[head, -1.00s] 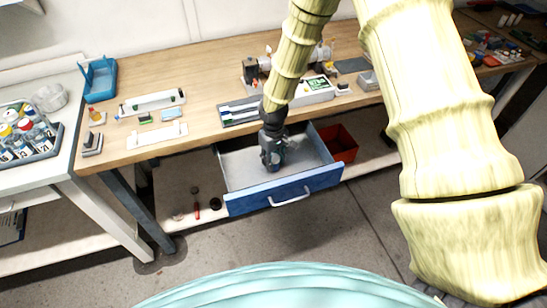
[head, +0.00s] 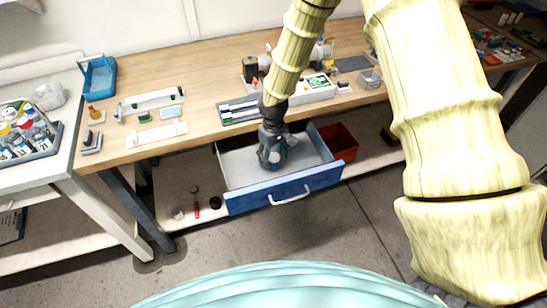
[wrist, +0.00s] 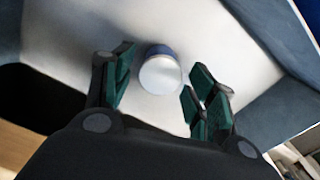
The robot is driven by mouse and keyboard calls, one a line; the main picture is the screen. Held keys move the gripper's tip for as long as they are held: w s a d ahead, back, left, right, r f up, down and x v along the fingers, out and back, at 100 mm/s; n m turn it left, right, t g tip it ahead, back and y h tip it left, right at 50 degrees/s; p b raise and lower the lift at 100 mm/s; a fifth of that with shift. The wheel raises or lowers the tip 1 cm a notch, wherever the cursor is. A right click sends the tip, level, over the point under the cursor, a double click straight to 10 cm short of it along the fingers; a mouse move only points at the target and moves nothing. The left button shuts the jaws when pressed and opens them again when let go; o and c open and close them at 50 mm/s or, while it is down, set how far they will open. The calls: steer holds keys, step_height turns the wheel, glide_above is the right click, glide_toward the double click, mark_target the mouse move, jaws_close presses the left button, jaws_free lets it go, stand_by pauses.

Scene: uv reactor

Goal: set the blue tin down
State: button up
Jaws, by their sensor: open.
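The blue tin (wrist: 164,52), with a pale round top, stands on the pale floor of the open blue drawer (head: 250,198). In the wrist view it sits between and slightly beyond the fingertips, with visible gaps on both sides. My gripper (wrist: 158,80) is open, its dark green finger pads apart on either side of the tin. In the head view my gripper (head: 272,163) reaches down inside the drawer. I cannot clearly make out the tin there, as the gripper covers that spot.
The drawer walls (wrist: 255,25) close in around the gripper. A red bin (head: 337,141) is right of the drawer. The wooden bench top (head: 205,75) above carries trays and devices. The rest of the drawer floor looks clear.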

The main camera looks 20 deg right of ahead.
mark_target(273, 156)
step_height(273, 156, up, 11)
steer(key=b, duration=0.2)
steer(key=shift+f, duration=0.15)
stand_by(1.4)
